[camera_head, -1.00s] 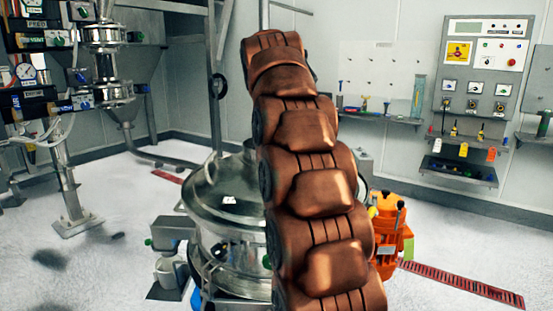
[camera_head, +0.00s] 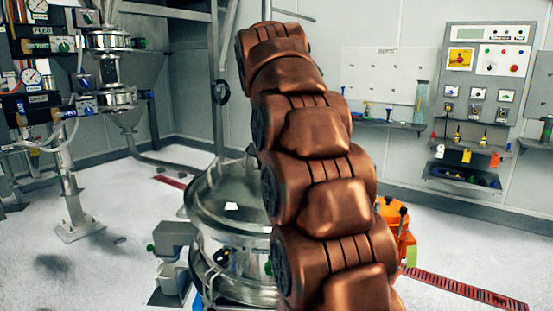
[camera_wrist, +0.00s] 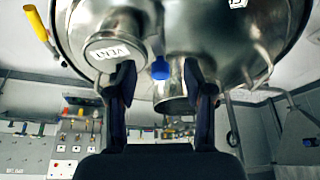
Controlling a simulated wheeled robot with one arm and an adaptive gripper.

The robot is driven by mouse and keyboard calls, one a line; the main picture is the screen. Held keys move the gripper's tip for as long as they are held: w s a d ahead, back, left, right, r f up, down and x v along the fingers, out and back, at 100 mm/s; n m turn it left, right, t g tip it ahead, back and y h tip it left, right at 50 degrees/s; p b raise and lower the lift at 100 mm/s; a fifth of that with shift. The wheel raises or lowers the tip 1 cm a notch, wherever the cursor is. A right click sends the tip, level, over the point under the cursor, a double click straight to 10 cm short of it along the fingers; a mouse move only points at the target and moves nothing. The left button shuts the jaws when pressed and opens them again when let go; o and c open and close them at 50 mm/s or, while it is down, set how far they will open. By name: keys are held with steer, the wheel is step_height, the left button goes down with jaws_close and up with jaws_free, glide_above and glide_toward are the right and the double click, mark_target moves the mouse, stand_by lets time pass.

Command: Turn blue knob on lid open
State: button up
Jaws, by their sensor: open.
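The blue knob (camera_wrist: 160,68) shows in the wrist view on the shiny metal lid (camera_wrist: 200,25). My gripper (camera_wrist: 158,78) is open, with one dark finger on each side of the knob in the picture. I cannot tell how far the fingertips are from it, and I see no contact. A round metal cap with a white label (camera_wrist: 112,50) is just left of the knob. In the head view the domed lid (camera_head: 222,195) tops the metal sifter (camera_head: 230,255). My copper arm hides its right side, the knob and my gripper there.
An orange unit (camera_head: 405,235) stands partly hidden behind my arm. A metal frame post (camera_head: 219,120) rises behind the sifter. A panel with shelves (camera_head: 480,90) is on the back wall at right.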

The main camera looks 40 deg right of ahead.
steer(key=s+a, duration=0.5)
steer(key=a, duration=0.1)
steer(key=shift+s, duration=0.15)
steer(key=shift+a, duration=0.1)
stand_by(0.6)
steer(key=s+a+f+n+g+y+p, duration=0.1)
steer(key=s+a+f+n+p, duration=0.1)
steer(key=s+a+f, duration=0.3)
steer(key=s+a+f+n+g+y+p, duration=0.1)
steer(key=s+a+f+n, duration=0.3)
steer(key=s+f, duration=0.6)
steer(key=s+a+f+n+g+y+p, duration=0.1)
steer(key=s+a+f+n+g+p, duration=0.1)
steer(key=s+a+f, duration=0.5)
steer(key=s+n+p, duration=0.1)
steer(key=s, duration=0.4)
steer(key=shift+f+n+g, duration=0.3)
steer(key=shift+n+g, duration=0.1)
